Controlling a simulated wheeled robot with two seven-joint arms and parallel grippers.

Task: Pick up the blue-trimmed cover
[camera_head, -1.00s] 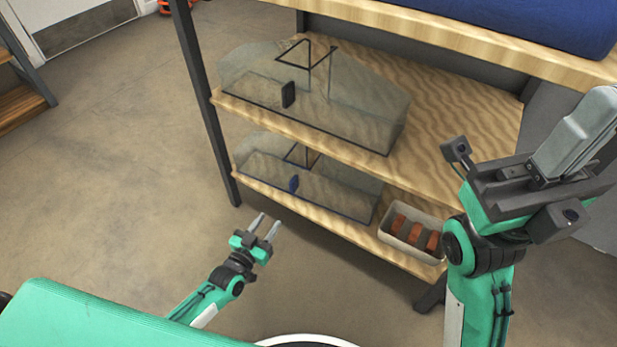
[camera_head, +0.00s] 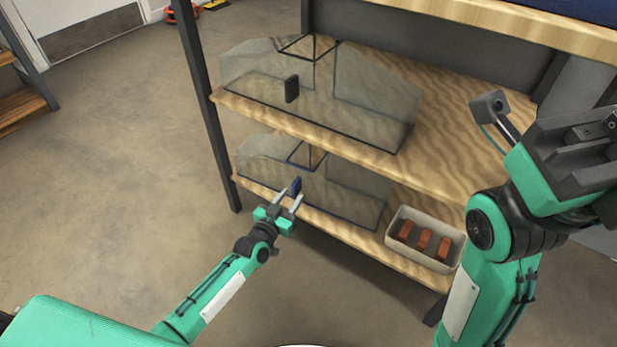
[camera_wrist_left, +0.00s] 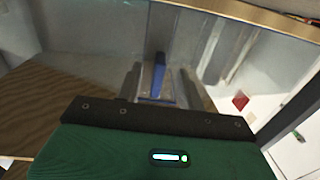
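The blue-trimmed cover (camera_head: 345,200) is a clear see-through case with dark blue edges on the lower shelf. Its upright blue handle (camera_head: 296,186) stands at the front; the handle also shows in the left wrist view (camera_wrist_left: 159,75). My left gripper (camera_head: 290,197) is at this handle, fingers open, one on each side. In the left wrist view a gap shows beside the handle, so the fingers are not shut on it. My right gripper (camera_head: 590,150) is at the right edge, partly cut off; its fingers do not show clearly.
A similar clear cover with black trim (camera_head: 380,130) and a black handle (camera_head: 292,89) stands on the shelf above (camera_head: 450,130). A pale bin (camera_head: 425,258) with several reddish-brown blocks sits right of the blue-trimmed cover. A dark post (camera_head: 200,100) bounds the shelves at left. Floor is open left.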

